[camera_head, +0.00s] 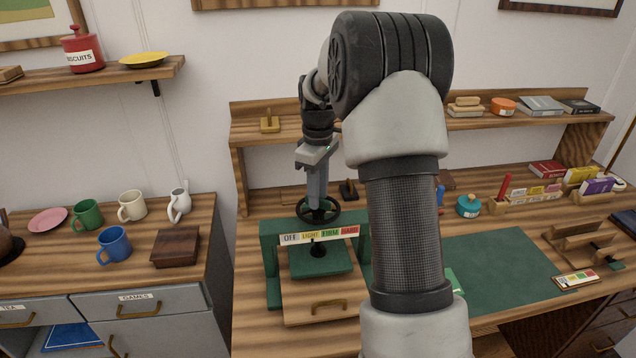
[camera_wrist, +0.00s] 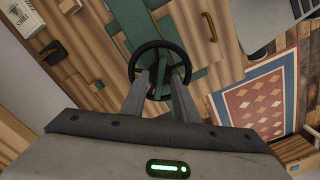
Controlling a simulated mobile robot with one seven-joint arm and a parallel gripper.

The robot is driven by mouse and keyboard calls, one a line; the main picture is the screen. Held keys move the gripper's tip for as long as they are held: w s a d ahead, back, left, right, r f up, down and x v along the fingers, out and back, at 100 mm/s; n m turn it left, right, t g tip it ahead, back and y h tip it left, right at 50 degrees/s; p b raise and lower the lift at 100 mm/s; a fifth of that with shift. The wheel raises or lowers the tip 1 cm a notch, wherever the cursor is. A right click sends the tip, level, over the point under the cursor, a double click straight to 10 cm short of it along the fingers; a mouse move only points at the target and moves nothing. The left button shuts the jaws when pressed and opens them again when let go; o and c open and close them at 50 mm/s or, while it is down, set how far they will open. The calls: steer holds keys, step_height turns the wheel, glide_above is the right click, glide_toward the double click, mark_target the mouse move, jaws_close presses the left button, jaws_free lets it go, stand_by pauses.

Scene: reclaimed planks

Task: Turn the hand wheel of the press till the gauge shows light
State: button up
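The green press (camera_head: 270,255) stands on the bench with its black hand wheel (camera_head: 331,216) on top. The wheel also shows in the wrist view (camera_wrist: 134,66). The gauge strip (camera_head: 320,235) on its front beam reads OFF, LIGHT, FIRM, HARD; I cannot make out where its pointer stands. A green plate (camera_head: 335,264) hangs under the beam. My gripper (camera_head: 317,203) points down at the wheel from above. In the wrist view its fingers (camera_wrist: 170,73) are apart and reach to the wheel's middle, inside the rim.
My arm covers the press's right side and part of the bench. A green mat (camera_head: 500,262) lies right of it, and a small coloured scale card (camera_head: 577,280) lies near the front edge. Mugs (camera_head: 114,243) and a dark wooden box (camera_head: 175,246) stand on the left cabinet.

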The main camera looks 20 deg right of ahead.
step_height(320, 180, up, 17)
steer(key=p, duration=0.1)
steer(key=shift+r+p, duration=0.2)
steer(key=shift+p, duration=0.2)
stand_by(1.3)
steer(key=s+a+r+m+t+p, duration=0.1)
steer(key=s+a+r+m, duration=0.1)
steer(key=s+a+r, duration=0.3)
steer(key=s+a+r+m+t+p, duration=0.1)
steer(key=s+a+r+t, duration=0.15)
steer(key=s, duration=0.55)
steer(key=s+a+f+m+t+p, duration=0.1)
steer(key=s+a+f+m, duration=0.1)
steer(key=s, duration=0.6)
steer(key=s+a+f+m+t+p, duration=0.1)
steer(key=s+f+m, duration=0.1)
steer(key=s, duration=0.6)
steer(key=shift+a+m+p, duration=0.3)
steer(key=shift+a+m, duration=0.05)
steer(key=shift+m, duration=0.35)
